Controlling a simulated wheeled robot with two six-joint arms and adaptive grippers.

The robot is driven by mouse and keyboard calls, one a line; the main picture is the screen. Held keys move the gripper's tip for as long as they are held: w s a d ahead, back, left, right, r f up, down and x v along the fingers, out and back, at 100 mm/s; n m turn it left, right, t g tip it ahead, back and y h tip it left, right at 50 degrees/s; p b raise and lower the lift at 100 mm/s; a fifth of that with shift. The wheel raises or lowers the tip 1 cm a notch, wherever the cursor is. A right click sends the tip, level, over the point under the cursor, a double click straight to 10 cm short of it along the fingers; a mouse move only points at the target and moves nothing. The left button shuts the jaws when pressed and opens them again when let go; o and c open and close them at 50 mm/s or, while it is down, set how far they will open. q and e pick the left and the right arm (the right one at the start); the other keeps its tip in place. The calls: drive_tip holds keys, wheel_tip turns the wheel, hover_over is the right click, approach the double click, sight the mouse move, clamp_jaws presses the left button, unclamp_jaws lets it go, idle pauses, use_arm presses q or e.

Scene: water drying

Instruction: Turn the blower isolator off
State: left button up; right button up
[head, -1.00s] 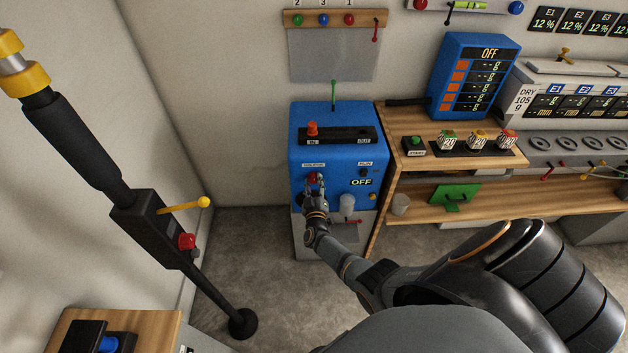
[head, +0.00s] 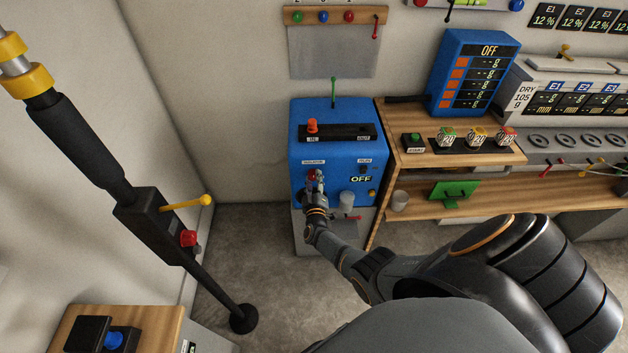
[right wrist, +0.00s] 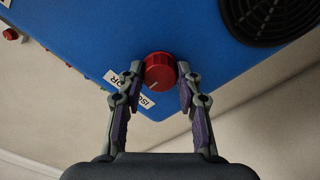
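The blower is a blue box (head: 340,149) against the back wall, with a display reading OFF. The isolator is a red round knob (right wrist: 159,72) with a white pointer line, on the blue face beside a partly covered label. In the head view the knob (head: 313,174) is partly hidden by my right gripper (head: 316,184). In the right wrist view my right gripper (right wrist: 159,80) has one finger on each side of the knob, very close to it; the fingers look closed in around it. My left gripper is not in view.
A wooden bench (head: 405,160) with a green-button box (head: 411,141) stands right of the blower. A black pole (head: 155,230) with a yellow lever stands at left. Grey floor lies between.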

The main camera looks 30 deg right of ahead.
drive_tip(key=o, duration=0.4)
drive_tip(key=shift+s+a+f, duration=0.1)
drive_tip(key=shift+s+a, duration=0.2)
drive_tip(key=shift+s, duration=0.15)
drive_tip(key=v, duration=1.1)
drive_tip(key=shift+d, duration=0.1)
